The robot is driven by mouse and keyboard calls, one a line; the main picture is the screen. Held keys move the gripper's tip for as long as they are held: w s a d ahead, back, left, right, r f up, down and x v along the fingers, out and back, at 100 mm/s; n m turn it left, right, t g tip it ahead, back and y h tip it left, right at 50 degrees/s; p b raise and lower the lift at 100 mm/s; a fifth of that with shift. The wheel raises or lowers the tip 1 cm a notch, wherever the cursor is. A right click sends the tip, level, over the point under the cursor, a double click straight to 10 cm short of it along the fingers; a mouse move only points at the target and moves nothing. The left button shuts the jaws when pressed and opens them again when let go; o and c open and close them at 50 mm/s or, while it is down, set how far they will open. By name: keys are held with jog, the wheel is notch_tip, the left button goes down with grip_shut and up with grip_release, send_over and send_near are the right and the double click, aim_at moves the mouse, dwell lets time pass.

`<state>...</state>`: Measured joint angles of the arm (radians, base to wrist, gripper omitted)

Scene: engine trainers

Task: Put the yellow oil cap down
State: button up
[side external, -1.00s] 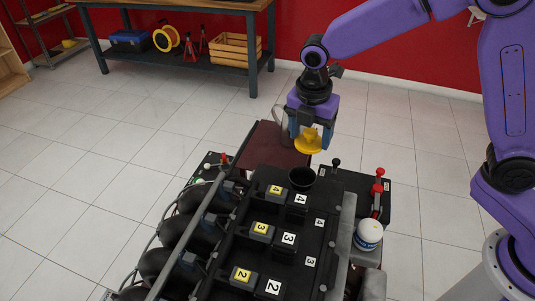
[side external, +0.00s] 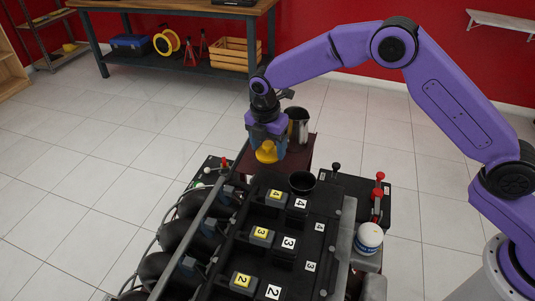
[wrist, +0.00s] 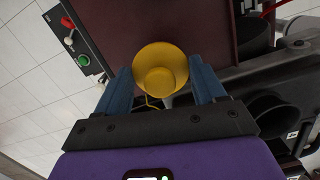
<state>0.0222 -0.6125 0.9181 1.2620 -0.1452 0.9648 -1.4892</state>
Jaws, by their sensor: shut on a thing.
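The yellow oil cap (side external: 266,153) is held in my gripper (side external: 267,146) in the side view. In the wrist view the cap (wrist: 160,70) sits between the two blue fingers of my gripper (wrist: 164,84). The gripper is shut on it. The cap is over or close to the left part of the dark red tray (side external: 298,163) behind the engine. I cannot tell whether it touches the tray. The tray's surface also shows in the wrist view (wrist: 110,22). The black round filler opening (side external: 302,181) stands on the engine, in front of the tray and to the right of the cap.
A metal jug (side external: 298,125) stands on the tray, just right of my gripper. The engine (side external: 290,235) with numbered coils fills the front. A control box (side external: 215,168) with a red-tipped switch is at left. A white oil filter (side external: 369,237) is at right.

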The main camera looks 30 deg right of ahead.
aim_at(268, 155)
jog(key=shift+w+a+f, duration=0.1)
jog(key=shift+w+f, duration=0.05)
jog(key=shift+f, duration=1.55)
jog(key=shift+f, duration=0.15)
jog(key=o, duration=1)
jog(key=r, duration=0.8)
jog(key=a+r, duration=0.1)
jog(key=r, duration=0.3)
jog(key=shift+s, duration=0.4)
jog(key=shift+r, duration=0.1)
